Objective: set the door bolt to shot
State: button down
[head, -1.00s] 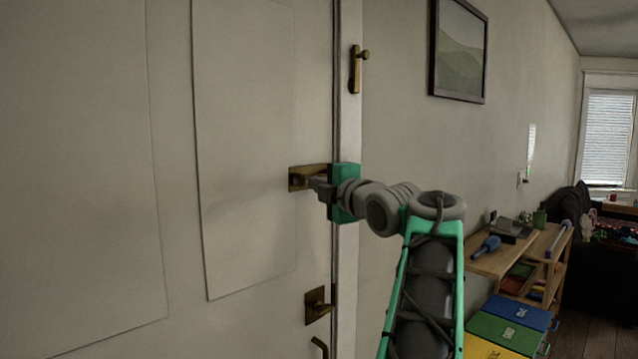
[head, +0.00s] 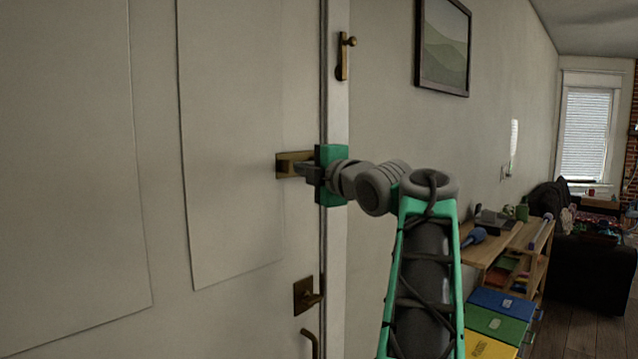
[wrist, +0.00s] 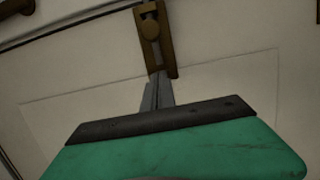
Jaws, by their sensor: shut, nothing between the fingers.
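The door bolt (head: 286,161) is a brass plate fixed flat on the white door near its right edge, partly hidden behind my gripper in the head view. In the wrist view the bolt (wrist: 169,53) shows as an upright brass plate with a round knob on it. My gripper (head: 299,169) is in front of the bolt, its fingers pointing at the door. In the wrist view my gripper (wrist: 157,78) is shut and empty, with its tips at the lower end of the plate, below the knob. I cannot tell whether they touch.
A brass fitting (head: 343,58) is on the door frame above. A door handle plate (head: 303,294) is lower on the door. A framed picture (head: 443,45) hangs on the right wall. A wooden shelf (head: 500,245) with coloured boxes stands at the right.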

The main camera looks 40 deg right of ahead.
jog(key=s+a+b, duration=0.1)
jog(key=s, duration=0.8)
jog(key=shift+s+b, duration=0.3)
jog(key=shift+s, duration=0.1)
